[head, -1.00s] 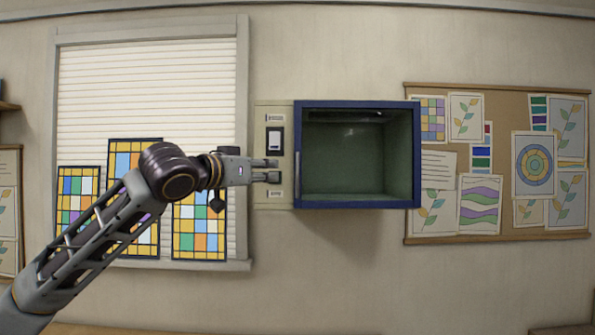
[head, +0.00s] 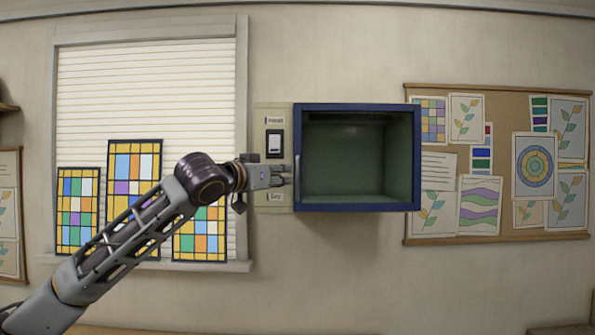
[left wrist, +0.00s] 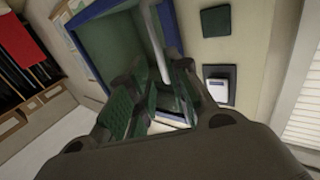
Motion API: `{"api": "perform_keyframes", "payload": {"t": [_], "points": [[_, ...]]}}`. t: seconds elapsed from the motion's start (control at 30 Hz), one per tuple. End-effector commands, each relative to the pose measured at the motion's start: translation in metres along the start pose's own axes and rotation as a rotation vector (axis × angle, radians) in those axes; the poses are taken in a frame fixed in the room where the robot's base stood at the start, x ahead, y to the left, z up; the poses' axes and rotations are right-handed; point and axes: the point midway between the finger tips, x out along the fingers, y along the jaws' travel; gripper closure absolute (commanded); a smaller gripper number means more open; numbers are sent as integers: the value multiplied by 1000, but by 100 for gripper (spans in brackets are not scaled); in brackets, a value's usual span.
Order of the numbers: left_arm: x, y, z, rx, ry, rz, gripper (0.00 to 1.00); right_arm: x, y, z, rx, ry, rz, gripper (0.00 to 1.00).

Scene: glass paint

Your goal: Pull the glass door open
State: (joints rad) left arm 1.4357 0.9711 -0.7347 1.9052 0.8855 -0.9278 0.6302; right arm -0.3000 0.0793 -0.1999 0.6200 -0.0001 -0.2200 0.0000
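The blue-framed cabinet (head: 357,207) hangs on the wall with its front facing me. Its glass door (head: 357,157) looks shut, and the green interior shows through. An upright light handle (head: 298,172) is at the door's left edge; in the left wrist view it is a pale bar (left wrist: 156,42). My left gripper (head: 288,175) is at the handle's lower part, with its fingers apart. In the left wrist view the handle's end lies between the two fingers (left wrist: 162,92); I cannot see clear contact. My right gripper is not in view.
A beige panel with a dark-framed white switch (head: 274,142) is just left of the door, close above my left gripper. A blind-covered window with stained-glass panels (head: 78,212) is farther left. A pinboard (head: 495,238) hangs to the right.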

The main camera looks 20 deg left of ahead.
Motion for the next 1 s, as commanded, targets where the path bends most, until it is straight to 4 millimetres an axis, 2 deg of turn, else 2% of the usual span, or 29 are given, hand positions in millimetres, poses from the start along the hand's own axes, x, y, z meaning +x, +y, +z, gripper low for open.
{"api": "perform_keyframes", "payload": {"t": [0.5, 0.7, 1.0], "points": [[65, 0, -3, -2, 0, 0, 81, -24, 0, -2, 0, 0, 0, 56], [77, 0, -2, -1, 1, 0, 81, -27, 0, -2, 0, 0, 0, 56], [80, 0, 0, 0, 1, 0, 81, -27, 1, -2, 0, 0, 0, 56]]}}
